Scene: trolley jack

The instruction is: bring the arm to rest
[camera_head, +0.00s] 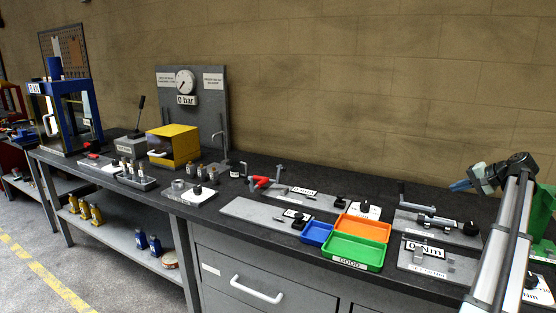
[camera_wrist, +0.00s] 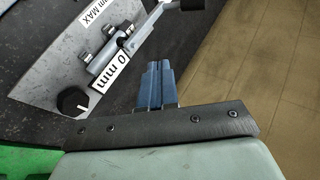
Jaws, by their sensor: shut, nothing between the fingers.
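My gripper (camera_head: 460,186) is at the right in the head view, raised above the back right of the dark workbench, its blue fingers pointing left. My arm rises from the lower right. In the wrist view, the blue fingers of my gripper (camera_wrist: 154,70) lie together with nothing between them. They appear beside a metal fixture with a "0 mm" label (camera_wrist: 111,73) and a black knob (camera_wrist: 73,101). I cannot tell the height of the fingers above the bench.
Below and left of my gripper are a lever fixture (camera_head: 436,222) and a plate marked "0 Nm" (camera_head: 411,262). Blue (camera_head: 316,233), orange (camera_head: 362,228) and green (camera_head: 352,252) trays stand near the front edge. A green object (camera_head: 542,212) is at the far right. The wall (camera_head: 420,90) is behind.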

